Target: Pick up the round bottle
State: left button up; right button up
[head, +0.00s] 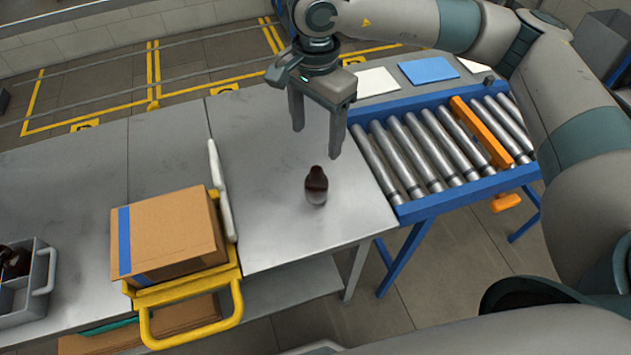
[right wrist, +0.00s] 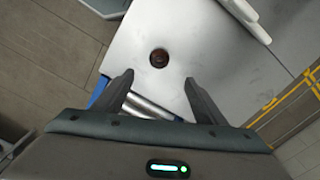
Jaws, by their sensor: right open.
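A dark amber round bottle (head: 316,186) stands upright on the grey metal table (head: 270,235), near its right part. In the right wrist view the bottle (right wrist: 159,58) shows from above as a small brown disc, beyond the fingertips. My right gripper (head: 316,143) is open and empty, with its fingers pointing down, above and behind the bottle in the head view. Its two fingers also show in the right wrist view (right wrist: 158,82), apart from each other and not touching the bottle. My left gripper is not in view.
A cardboard box (head: 168,236) on a yellow carrier (head: 190,288) stands left of the bottle, beside an upright white panel (head: 221,190). A blue-framed roller conveyor (head: 425,208) adjoins the table at right. A grey crate (head: 40,285) holding dark bottles stands far left. The table around the bottle is clear.

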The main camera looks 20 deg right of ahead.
aim_at(315, 170)
jog(key=shift+f, duration=0.15)
notch_tip(315, 170, down, 11)
jog(key=p, duration=0.5)
jog(key=shift+s, duration=0.1)
jog(key=shift+a+f, duration=0.1)
jog(key=shift+f, duration=0.4)
jog(key=f+p, duration=0.2)
jog(key=shift+s+p, duration=0.1)
jog(key=shift+p, duration=0.2)
notch_tip(315, 170, down, 2)
jog(key=shift+p, duration=0.5)
jog(key=shift+f, duration=0.6)
